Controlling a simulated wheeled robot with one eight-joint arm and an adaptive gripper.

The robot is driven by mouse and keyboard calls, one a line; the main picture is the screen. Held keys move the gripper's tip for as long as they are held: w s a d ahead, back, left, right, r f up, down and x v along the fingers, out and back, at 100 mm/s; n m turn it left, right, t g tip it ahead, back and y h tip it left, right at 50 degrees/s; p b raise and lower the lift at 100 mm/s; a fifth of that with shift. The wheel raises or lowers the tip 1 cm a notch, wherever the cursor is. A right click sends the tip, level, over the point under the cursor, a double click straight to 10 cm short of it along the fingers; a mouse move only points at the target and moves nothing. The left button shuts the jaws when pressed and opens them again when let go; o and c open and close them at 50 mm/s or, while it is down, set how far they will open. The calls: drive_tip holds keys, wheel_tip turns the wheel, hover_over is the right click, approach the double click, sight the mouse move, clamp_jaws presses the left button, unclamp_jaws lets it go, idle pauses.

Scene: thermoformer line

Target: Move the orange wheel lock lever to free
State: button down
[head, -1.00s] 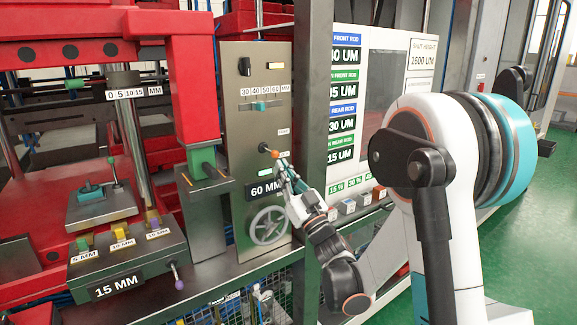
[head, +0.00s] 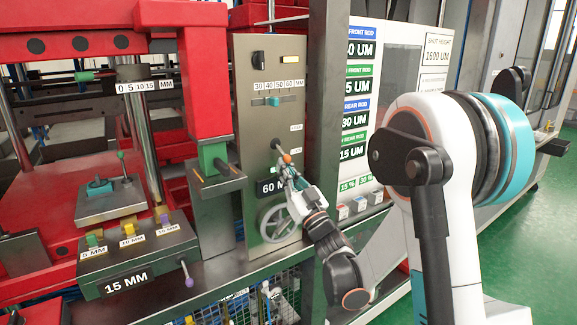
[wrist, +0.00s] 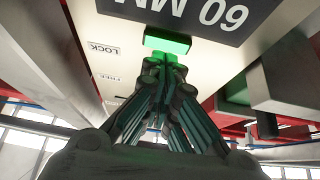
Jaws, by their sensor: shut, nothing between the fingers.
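The orange wheel lock lever (head: 287,158) is on the grey control panel (head: 244,125). Its orange tip slants down and right from a dark pivot (head: 276,143), close to the lower of two small labels. My gripper (head: 286,169) is shut and empty, with its fingertips just below the orange tip; I cannot tell whether they touch. In the wrist view, my gripper (wrist: 162,62) covers the lever. There the LOCK label (wrist: 103,48) and FREE label (wrist: 130,78) appear upside down, and a green lit indicator (wrist: 167,43) shows by the fingertips.
A handwheel (head: 280,223) stands below the lever, and the 60 MM plate (head: 267,188) is partly covered by my gripper. A grey post (head: 326,100) rises right of the panel. A red press (head: 190,70) stands left, with a green block (head: 213,158) protruding.

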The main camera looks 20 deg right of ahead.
sight(289, 162)
drive_tip(key=shift+r, duration=0.2)
drive_tip(key=shift+s+d+r+p, duration=0.1)
drive_tip(key=shift+s+r+p, duration=0.1)
drive_tip(key=shift+r+p, duration=0.6)
drive_tip(key=shift+s+d+r+p, duration=0.15)
drive_tip(key=shift+r+p, duration=0.35)
drive_tip(key=shift+r, duration=0.6)
drive_tip(key=shift+s, duration=0.1)
drive_tip(key=shift+a+f, duration=0.1)
drive_tip(key=shift+f, duration=0.15)
drive_tip(key=shift+w+a+f+b, duration=0.1)
drive_tip(key=shift+w+f+b, duration=0.25)
drive_tip(key=shift+b, duration=0.25)
drive_tip(key=b+v, duration=0.3)
drive_tip(key=v, duration=0.4)
drive_tip(key=shift+b, duration=0.35)
